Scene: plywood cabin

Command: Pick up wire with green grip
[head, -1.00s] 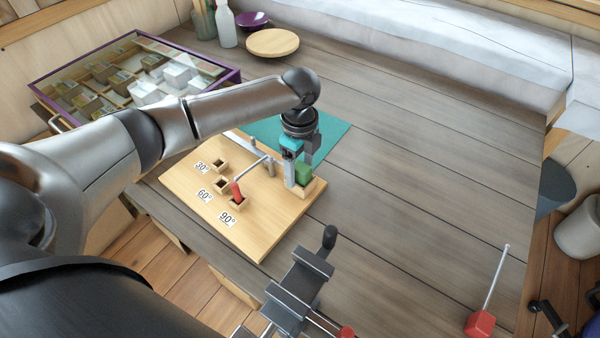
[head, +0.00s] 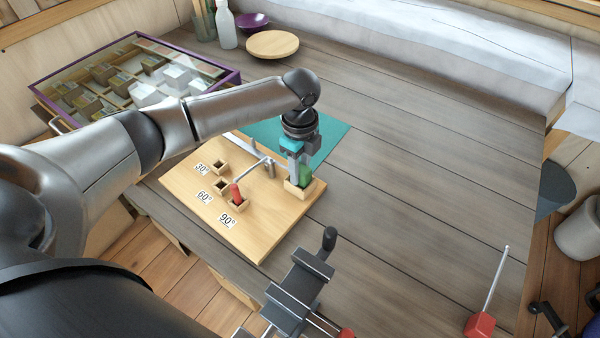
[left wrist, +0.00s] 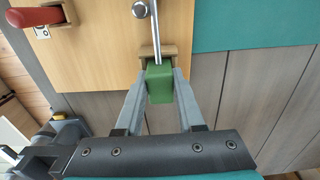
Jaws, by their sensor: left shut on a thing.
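The green grip (left wrist: 160,84) of the wire stands in a small wooden holder at the right edge of the wooden board (head: 258,232). My left gripper (head: 301,168) is shut on the green grip from above; in the left wrist view its two fingers (left wrist: 160,88) press on both sides of it. The grip also shows between the fingers in the head view (head: 306,176). A metal rod (left wrist: 155,30) runs away from the grip's far end in the left wrist view. The right gripper is not in view.
A red-handled wire (head: 236,194) sits in the 90° holder; the 30° and 60° holders look empty. A dark clamp-like device (head: 300,285) stands in front. A red block with a metal rod (head: 480,324) is at right. A teal mat (head: 328,136) lies behind the board.

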